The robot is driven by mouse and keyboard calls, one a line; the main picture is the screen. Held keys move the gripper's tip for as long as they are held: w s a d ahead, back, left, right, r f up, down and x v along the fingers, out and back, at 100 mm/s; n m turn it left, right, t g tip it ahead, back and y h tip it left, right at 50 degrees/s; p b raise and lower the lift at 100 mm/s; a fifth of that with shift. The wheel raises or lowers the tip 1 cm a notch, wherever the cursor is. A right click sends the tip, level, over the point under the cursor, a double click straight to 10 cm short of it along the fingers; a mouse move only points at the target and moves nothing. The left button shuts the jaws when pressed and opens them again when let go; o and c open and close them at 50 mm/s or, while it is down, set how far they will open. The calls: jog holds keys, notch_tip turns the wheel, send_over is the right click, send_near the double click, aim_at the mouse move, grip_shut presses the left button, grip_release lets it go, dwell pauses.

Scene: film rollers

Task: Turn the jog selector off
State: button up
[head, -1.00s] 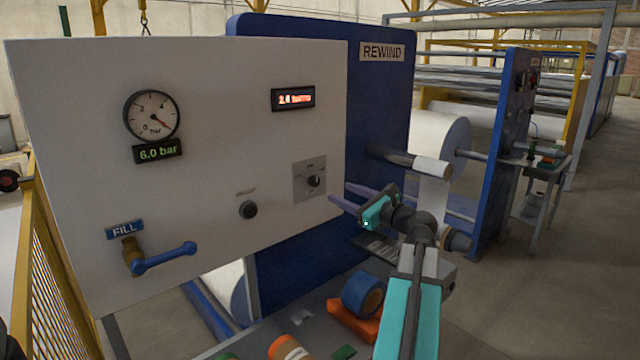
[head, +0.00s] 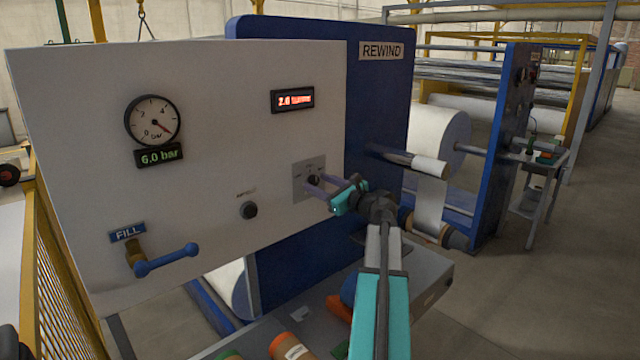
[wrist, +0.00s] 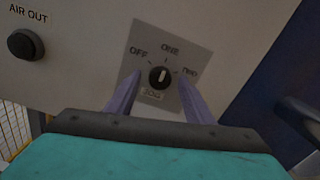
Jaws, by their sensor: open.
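The jog selector (wrist: 160,77) is a black round knob on a grey plate with OFF, ONE and TWO labels. Its white mark points roughly up, toward ONE, in the wrist view. In the head view the selector (head: 313,180) is partly hidden by my fingers. My gripper (head: 312,185) is open, with its purple fingers reaching to the plate. In the wrist view the fingers of my gripper (wrist: 157,92) stand to the left and right of the knob and a little below it. I cannot tell whether they touch the plate.
The white panel (head: 215,120) also carries a black AIR OUT button (wrist: 25,44), a pressure gauge (head: 152,120), a red-lit display (head: 292,99) and a blue-handled FILL valve (head: 165,260). A blue REWIND frame (head: 380,110) stands to the right. Rolls lie on the bench below.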

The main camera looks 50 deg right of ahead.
jog(key=c, duration=1.1)
jog(key=shift+o, duration=0.3)
jog(key=shift+f+n+b, duration=0.1)
jog(key=shift+n+b, duration=0.2)
jog(key=shift+b, duration=0.3)
jog(key=n+b, duration=0.2)
jog(key=b, duration=0.1)
jog(key=shift+f, duration=0.15)
jog(key=n+b, duration=0.3)
jog(key=b, duration=0.1)
jog(key=shift+n, duration=0.3)
jog(key=n+b, duration=0.4)
jog(key=shift+r+n+b, duration=0.2)
jog(key=shift+n+b, duration=0.7)
jog(key=shift+b, duration=0.25)
